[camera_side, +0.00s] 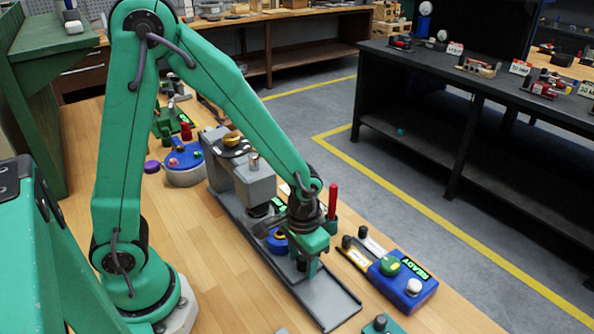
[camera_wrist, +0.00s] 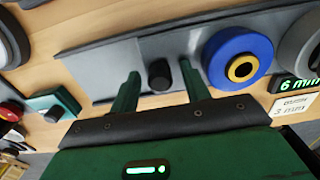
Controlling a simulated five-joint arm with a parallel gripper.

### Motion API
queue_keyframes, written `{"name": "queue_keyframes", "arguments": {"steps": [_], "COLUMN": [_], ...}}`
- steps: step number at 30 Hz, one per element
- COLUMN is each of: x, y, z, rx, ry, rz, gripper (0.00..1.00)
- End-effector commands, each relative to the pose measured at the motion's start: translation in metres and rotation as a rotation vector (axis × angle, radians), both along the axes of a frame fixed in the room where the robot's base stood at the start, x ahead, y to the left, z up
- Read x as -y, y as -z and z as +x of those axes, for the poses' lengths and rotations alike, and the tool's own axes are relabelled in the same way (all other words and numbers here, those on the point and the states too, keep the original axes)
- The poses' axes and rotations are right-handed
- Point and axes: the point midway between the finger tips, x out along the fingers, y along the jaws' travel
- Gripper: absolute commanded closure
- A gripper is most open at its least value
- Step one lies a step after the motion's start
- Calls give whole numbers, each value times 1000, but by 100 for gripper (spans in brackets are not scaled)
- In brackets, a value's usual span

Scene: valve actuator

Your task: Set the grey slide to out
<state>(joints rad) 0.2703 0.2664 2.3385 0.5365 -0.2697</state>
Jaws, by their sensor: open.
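In the side view, my gripper (camera_side: 307,266) is low over the rail (camera_side: 335,304), just in front of a blue ring with a yellow centre (camera_side: 277,241). The gripper mostly hides the knob there. The ring also shows right of the fingers in the wrist view (camera_wrist: 238,58).
A grey machine body (camera_side: 250,182) stands farther back on the rail. A red upright handle (camera_side: 332,202) is close behind my gripper. A blue box with a READY display (camera_side: 405,285) and knobbed strips lies to the right. Bare wood is free at the left (camera_side: 215,270).

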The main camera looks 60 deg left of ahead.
Motion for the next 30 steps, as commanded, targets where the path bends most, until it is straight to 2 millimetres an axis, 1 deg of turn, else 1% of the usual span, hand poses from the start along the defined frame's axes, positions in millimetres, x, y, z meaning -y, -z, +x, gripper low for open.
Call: {"name": "queue_keyframes", "arguments": {"steps": [3,4,8,9,10,11,16,20,23,30], "x": [0,0,0,0,0,0,1,7,17,52], "y": [0,0,0,0,0,0,0,0,0,0], "z": [0,0,0,0,0,0,0,0,1,1], "rx": [0,0,0,0,0,0,0,0,0,1], "ry": [0,0,0,0,0,0,0,3,5,6], "rz": [0,0,0,0,0,0,0,0,0,-1], "gripper": [53,57,83,91,96,100,100,100,100,100]}}
